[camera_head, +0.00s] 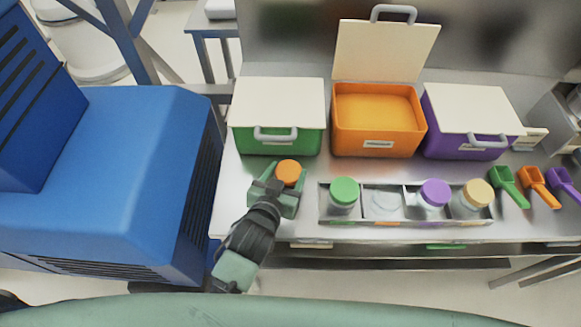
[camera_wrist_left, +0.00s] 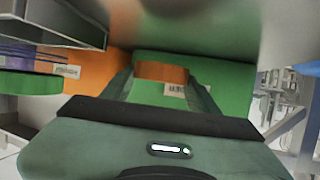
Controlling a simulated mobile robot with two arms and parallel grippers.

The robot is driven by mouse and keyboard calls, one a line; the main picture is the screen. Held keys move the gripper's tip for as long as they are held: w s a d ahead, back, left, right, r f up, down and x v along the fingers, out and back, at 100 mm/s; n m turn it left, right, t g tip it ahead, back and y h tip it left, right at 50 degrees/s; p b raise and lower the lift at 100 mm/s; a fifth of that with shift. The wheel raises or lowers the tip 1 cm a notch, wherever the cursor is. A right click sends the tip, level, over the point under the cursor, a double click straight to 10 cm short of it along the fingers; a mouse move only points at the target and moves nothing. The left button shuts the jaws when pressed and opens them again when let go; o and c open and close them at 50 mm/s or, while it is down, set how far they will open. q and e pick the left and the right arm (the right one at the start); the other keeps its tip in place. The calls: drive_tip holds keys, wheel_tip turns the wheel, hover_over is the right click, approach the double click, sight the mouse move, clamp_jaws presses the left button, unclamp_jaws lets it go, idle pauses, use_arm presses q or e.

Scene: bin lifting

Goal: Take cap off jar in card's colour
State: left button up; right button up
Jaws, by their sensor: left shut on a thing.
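My left gripper (camera_head: 287,181) is shut on an orange cap (camera_head: 288,171), left of the jar rack and in front of the green bin. The cap also shows between the fingers in the left wrist view (camera_wrist_left: 161,72); no jar is seen under it. In the rack (camera_head: 362,220) stand a green-capped jar (camera_head: 343,195), an uncapped clear jar (camera_head: 385,203) above an orange mark, a purple-capped jar (camera_head: 434,195) and a yellow-capped jar (camera_head: 474,197). I cannot make out a coloured card for certain. My right gripper is out of view.
Behind stand a closed green bin (camera_head: 275,140), an orange bin (camera_head: 376,139) with its lid up, and a closed purple bin (camera_head: 465,145). Green, orange and purple scoops (camera_head: 509,186) lie at the right. Bare steel worktop (camera_head: 240,180) shows left of my gripper.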

sight(290, 173)
use_arm(q)
drive_tip(key=shift+w+d, duration=0.2)
drive_tip(key=shift+w, duration=0.45)
drive_tip(key=shift+w+d, duration=0.15)
drive_tip(key=shift+w, duration=0.45)
drive_tip(key=shift+w+f, duration=0.1)
drive_tip(key=shift+w, duration=0.05)
wheel_tip(290, 173, down, 3)
drive_tip(key=shift+p, duration=0.45)
drive_tip(key=shift+f, duration=0.15)
drive_tip(key=shift+f, duration=0.1)
drive_tip(key=o, duration=1.5)
drive_tip(key=shift+o, duration=0.2)
